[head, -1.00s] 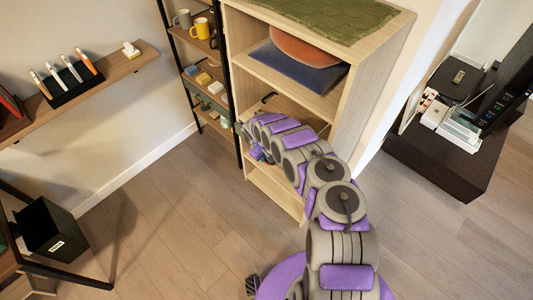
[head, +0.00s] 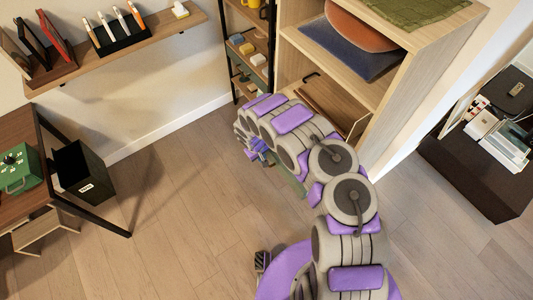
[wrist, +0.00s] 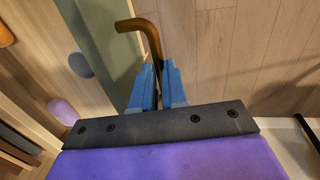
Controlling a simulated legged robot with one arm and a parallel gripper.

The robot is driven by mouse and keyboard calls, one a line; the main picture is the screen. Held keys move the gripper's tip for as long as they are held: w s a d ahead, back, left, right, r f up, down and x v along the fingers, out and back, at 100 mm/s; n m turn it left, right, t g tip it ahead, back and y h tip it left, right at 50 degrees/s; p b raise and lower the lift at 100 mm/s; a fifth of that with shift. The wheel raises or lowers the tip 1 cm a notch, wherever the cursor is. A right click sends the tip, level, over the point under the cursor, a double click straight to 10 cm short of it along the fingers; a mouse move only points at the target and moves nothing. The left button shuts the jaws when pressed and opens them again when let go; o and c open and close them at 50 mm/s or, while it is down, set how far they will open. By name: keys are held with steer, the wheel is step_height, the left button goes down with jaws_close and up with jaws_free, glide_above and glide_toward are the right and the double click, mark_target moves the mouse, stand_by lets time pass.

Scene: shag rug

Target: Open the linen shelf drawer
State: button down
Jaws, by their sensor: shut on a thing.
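The light wooden linen shelf (head: 395,88) stands right of centre in the head view. My gripper (head: 258,146) is in front of it, low down, partly hidden by my arm. In the wrist view my gripper's blue fingers (wrist: 158,80) are shut on a bent bronze handle (wrist: 148,32). The handle is beside a grey-green drawer front (wrist: 118,42). A bit of this green front (head: 292,182) shows under my arm in the head view, apart from the shelf. The drawer looks pulled out, but my arm hides most of it, so I cannot tell how far.
The shelf holds a blue cushion (head: 345,52), an orange cushion (head: 360,28) and a green cloth (head: 415,10). A black-framed rack (head: 246,62) stands left of it. A table with a green case (head: 20,168) and a black bin (head: 84,172) are at left. Floor between is clear.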

steer(key=shift+s+a, duration=0.1)
steer(key=shift+a, duration=0.05)
steer(key=c, duration=1.2)
jaws_free()
steer(key=shift+o, duration=0.2)
step_height(320, 180, up, 17)
steer(key=s+a+p, duration=0.2)
steer(key=a+p, duration=0.1)
steer(key=p, duration=0.2)
